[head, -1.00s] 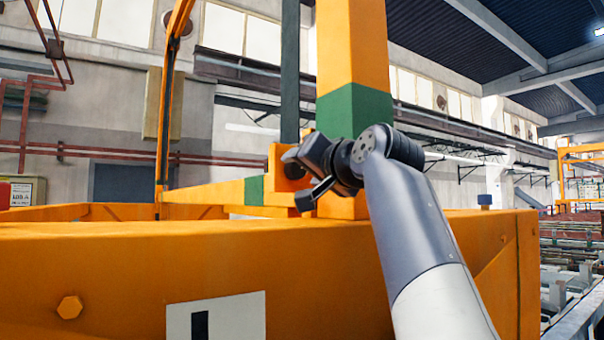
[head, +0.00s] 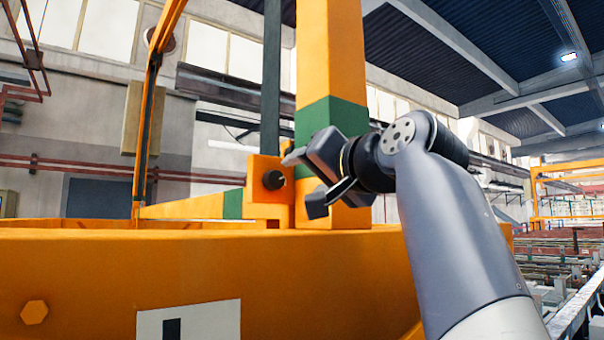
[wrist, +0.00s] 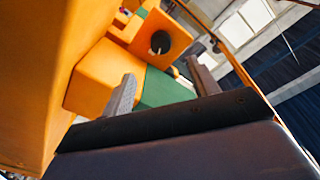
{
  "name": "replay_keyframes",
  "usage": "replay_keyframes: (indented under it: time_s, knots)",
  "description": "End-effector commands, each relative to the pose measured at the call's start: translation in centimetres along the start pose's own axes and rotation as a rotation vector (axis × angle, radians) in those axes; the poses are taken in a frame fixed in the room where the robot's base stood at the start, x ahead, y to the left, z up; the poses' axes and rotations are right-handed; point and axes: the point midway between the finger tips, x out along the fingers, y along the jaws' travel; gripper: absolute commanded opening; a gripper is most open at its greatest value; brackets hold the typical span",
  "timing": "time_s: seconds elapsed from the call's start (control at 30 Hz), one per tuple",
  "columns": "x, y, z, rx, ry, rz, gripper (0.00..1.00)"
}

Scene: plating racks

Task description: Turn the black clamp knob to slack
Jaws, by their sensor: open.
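The black clamp knob (head: 273,180) sits on the face of an orange clamp block (head: 263,202), beside the orange post with its green band. It also shows in the wrist view (wrist: 160,42), on the orange plate (wrist: 144,33) beyond the fingers. My gripper (head: 299,184) is open and empty, to the right of the knob and apart from it. In the wrist view my two grey fingers (wrist: 164,90) are spread, with the green band between them. The knob is unobstructed in both views.
The orange post (head: 330,70) stands right behind my gripper. A wide orange beam (head: 300,262) with a white-and-black label (head: 205,322) and a hex bolt (head: 34,312) runs below. A thin orange upright (head: 148,110) stands at left. Racks fill the right side.

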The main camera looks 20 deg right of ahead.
Motion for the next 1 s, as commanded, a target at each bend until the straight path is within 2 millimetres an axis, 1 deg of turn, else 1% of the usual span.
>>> replay_keyframes:
  time_s: [0.03,0.13,0.23,0.37,0.47,0.57,0.8,0.9,1.0]
  knots:
    - [0.0,-0.6,-0.8,0.045,-0.005,0.003,0.57]
    - [0.1,-0.9,-1.2,0.160,-0.013,0.013,0.57]
    - [0.1,-0.9,-1.1,0.260,-0.019,0.023,0.57]
    - [0.3,-0.7,-0.9,0.333,-0.022,0.030,0.57]
    - [1.0,-0.5,-0.7,0.347,-0.023,0.031,0.57]
    - [2.4,-0.5,-0.7,0.346,-0.026,0.031,0.57]
    - [7.1,-0.5,-0.6,0.344,-0.026,0.031,0.57]
    - [8.7,-0.4,-0.5,0.342,-0.025,0.031,0.57]
    - [9.9,-0.3,-0.5,0.343,-0.023,0.031,0.57]
